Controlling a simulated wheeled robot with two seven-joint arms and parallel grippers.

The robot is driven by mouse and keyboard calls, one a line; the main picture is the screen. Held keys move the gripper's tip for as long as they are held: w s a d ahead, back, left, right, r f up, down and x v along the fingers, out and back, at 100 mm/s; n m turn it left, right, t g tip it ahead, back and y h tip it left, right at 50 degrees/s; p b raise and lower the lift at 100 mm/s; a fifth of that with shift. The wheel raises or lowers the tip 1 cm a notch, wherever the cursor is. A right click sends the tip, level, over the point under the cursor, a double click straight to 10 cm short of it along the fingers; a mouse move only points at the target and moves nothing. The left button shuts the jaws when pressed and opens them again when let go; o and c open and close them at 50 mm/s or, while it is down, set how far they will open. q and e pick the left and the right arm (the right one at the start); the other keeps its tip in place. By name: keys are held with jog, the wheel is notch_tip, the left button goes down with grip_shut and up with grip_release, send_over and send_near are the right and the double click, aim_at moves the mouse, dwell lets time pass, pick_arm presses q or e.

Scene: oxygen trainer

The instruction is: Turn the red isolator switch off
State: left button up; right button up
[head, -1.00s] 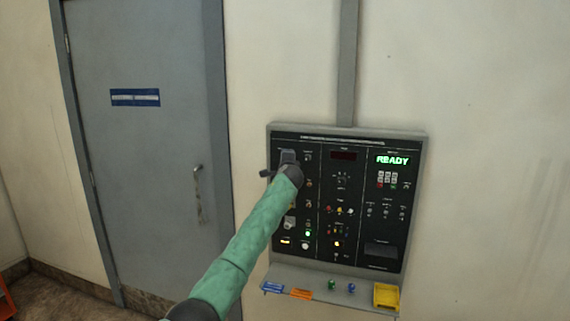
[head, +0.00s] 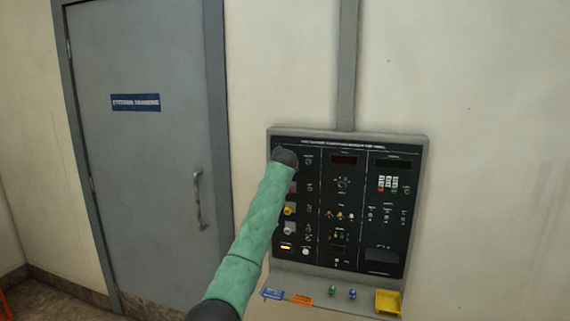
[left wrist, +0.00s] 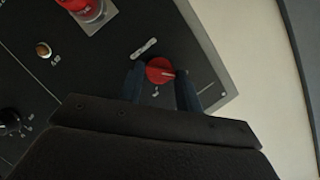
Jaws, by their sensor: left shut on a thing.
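The red isolator switch (left wrist: 160,70) is a round red knob with a pale pointer line, at the panel's upper left corner. In the left wrist view it sits between the two dark fingers of my left gripper (left wrist: 160,86), which is shut on it. In the head view my green left arm reaches the black panel (head: 344,262), and its dark wrist hides the switch and the fingers. The panel's display (head: 394,163) at upper right is dark. My right gripper is not in view.
A red guarded button (left wrist: 87,8), a small brass-ringed part (left wrist: 43,49) and a black knob (left wrist: 10,122) are near the left gripper. Below the panel, a shelf holds a yellow tray (head: 388,301) and small coloured items. A grey door (head: 150,190) stands left.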

pick_arm(q)
jog(key=shift+f+n, duration=0.3)
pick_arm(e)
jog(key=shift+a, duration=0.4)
pick_arm(q)
jog(key=o, duration=1)
jog(key=shift+a, duration=0.1)
jog(key=shift+r, duration=0.1)
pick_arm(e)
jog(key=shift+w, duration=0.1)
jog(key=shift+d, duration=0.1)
pick_arm(q)
jog(key=shift+r, duration=0.1)
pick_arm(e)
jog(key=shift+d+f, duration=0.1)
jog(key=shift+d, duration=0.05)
pick_arm(q)
jog(key=b+v, duration=0.3)
jog(key=v, duration=0.4)
jog(key=shift+s+a+b, duration=0.1)
jog(key=shift+s+b, duration=0.2)
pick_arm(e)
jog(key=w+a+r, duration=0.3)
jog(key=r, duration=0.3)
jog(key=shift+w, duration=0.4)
